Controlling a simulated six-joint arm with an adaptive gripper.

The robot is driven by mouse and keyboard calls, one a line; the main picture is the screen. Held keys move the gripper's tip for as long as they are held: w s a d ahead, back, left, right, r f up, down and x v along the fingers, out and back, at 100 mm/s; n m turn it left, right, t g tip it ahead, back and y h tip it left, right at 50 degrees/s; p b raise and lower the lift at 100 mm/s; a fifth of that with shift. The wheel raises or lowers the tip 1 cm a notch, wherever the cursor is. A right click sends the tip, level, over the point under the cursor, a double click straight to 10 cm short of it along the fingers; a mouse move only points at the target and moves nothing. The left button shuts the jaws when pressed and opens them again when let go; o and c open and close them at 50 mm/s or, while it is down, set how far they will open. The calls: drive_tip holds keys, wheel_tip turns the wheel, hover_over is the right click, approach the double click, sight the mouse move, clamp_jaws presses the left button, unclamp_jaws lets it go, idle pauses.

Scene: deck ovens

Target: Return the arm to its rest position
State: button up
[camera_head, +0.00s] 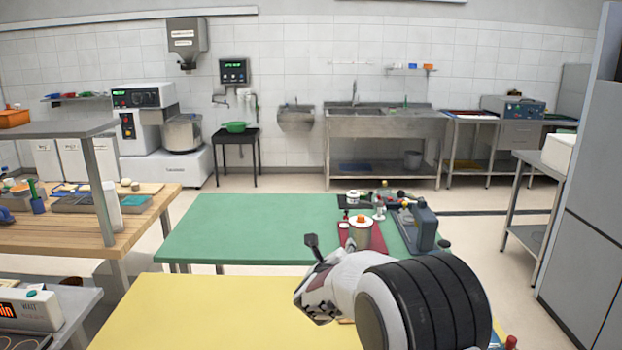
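My arm rises from the bottom right of the head view, its thick black-ringed link nearest the camera. Its white and dark end with my gripper (318,286) points left over the yellow table top (190,312). A small dark part sticks up from that end. The fingers cannot be made out, so I cannot tell whether they are open or shut, or whether they hold anything.
Behind the arm is a green table top (250,225). A wooden bench (90,238) is at left, a tall grey cabinet (590,200) at right.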

drive_tip(key=s+r+n+g+y, duration=0.25)
drive_tip(key=s+r+n, duration=0.25)
drive_tip(key=s+n, duration=0.4)
drive_tip(key=s+r+n+g+y, duration=0.1)
drive_tip(key=s+r+n+y, duration=0.2)
drive_tip(key=s+r+n, duration=0.55)
drive_tip(key=s+d+f+n+g, duration=0.2)
drive_tip(key=s+d+f+n, duration=0.1)
drive_tip(key=s, duration=0.9)
drive_tip(key=s+d+f+n+g+h, duration=0.1)
drive_tip(key=s+d+f+n, duration=0.2)
drive_tip(key=s, duration=0.8)
drive_tip(key=s+d+f+n+g+h, duration=0.1)
drive_tip(key=s+d+f+n, duration=0.3)
drive_tip(key=s, duration=0.8)
drive_tip(key=f+n+g, duration=0.1)
drive_tip(key=n, duration=0.1)
drive_tip(key=shift+s+f+n+g, duration=0.25)
drive_tip(key=shift+s+n+g, duration=0.1)
